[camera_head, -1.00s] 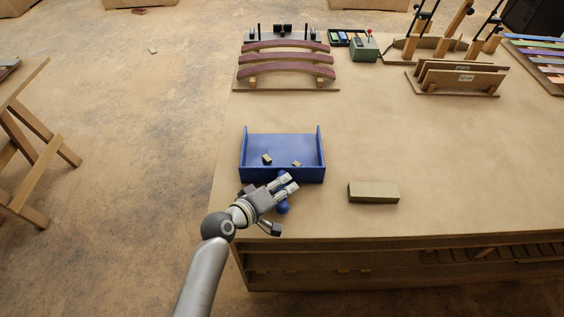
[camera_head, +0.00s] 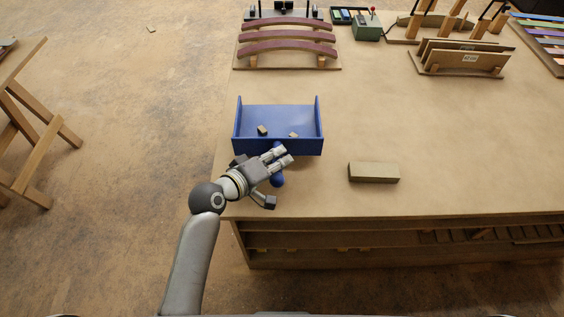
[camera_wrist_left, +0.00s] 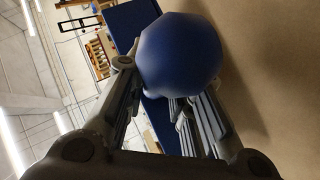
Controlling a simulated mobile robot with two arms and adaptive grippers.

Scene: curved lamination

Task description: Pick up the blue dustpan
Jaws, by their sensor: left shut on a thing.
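The blue dustpan (camera_head: 280,118) is near the front left corner of the workbench, its open tray facing away from me. Two small wood scraps (camera_head: 262,130) lie in it. Its short blue handle (camera_head: 277,180) points toward the bench's front edge. My left gripper (camera_head: 282,157) is shut on the handle, with its fingers across it. In the left wrist view the rounded blue handle end (camera_wrist_left: 180,52) sits between the fingers and hides much of the pan. I cannot tell whether the pan is clear of the bench top. My right gripper is not in view.
A wooden block (camera_head: 373,172) lies right of the dustpan. Curved laminated strips on a form (camera_head: 288,48) stand at the back left, and a rack with upright boards (camera_head: 460,60) at the back right. The bench top (camera_head: 390,110) between them is clear.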

